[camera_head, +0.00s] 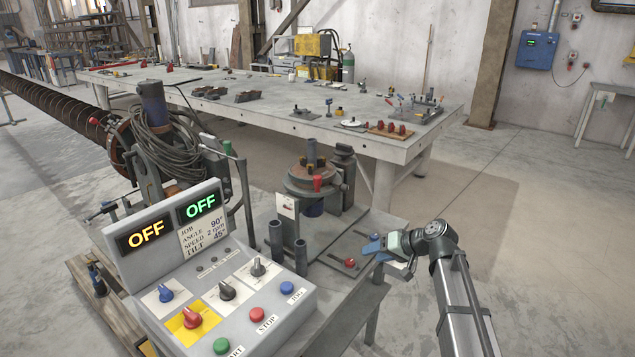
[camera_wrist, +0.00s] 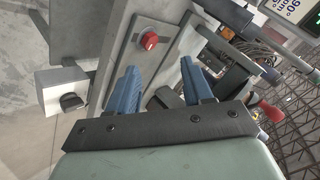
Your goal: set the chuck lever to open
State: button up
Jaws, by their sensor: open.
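No lever is labelled chuck in view, so I cannot tell for sure which one is meant. A red-tipped lever (camera_head: 97,121) sticks out beside the round chuck (camera_head: 122,148) at the end of the long auger. A red knob (camera_head: 349,262) sits on a plate on the low bench, and a red knob also shows in the wrist view (camera_wrist: 149,41). My gripper (camera_head: 373,246) is just right of that knob; in the wrist view its blue fingers (camera_wrist: 158,70) are apart and empty.
The control panel (camera_head: 215,290) stands in front at the left, its two displays reading OFF. Dark upright tubes (camera_head: 276,240) stand between it and the knob plate. The large workbench (camera_head: 300,125) lies behind.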

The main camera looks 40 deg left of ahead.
jog(key=w+a+r+n+g+y, duration=0.2)
jog(key=a+r+n+y, duration=0.3)
jog(key=r, duration=0.6)
jog(key=n+g+y, duration=0.1)
jog(key=n+y, duration=0.2)
jog(key=n, duration=0.1)
send_near(318, 176)
jog(key=d, duration=0.4)
jog(key=n, duration=0.3)
jog(key=a, duration=0.4)
jog(key=s+a, duration=0.1)
jog(key=a, duration=0.4)
jog(key=s+a, duration=0.1)
jog(key=a, duration=0.3)
jog(key=shift+a+f, duration=0.25)
jog(key=shift+a, duration=0.15)
grip_shut()
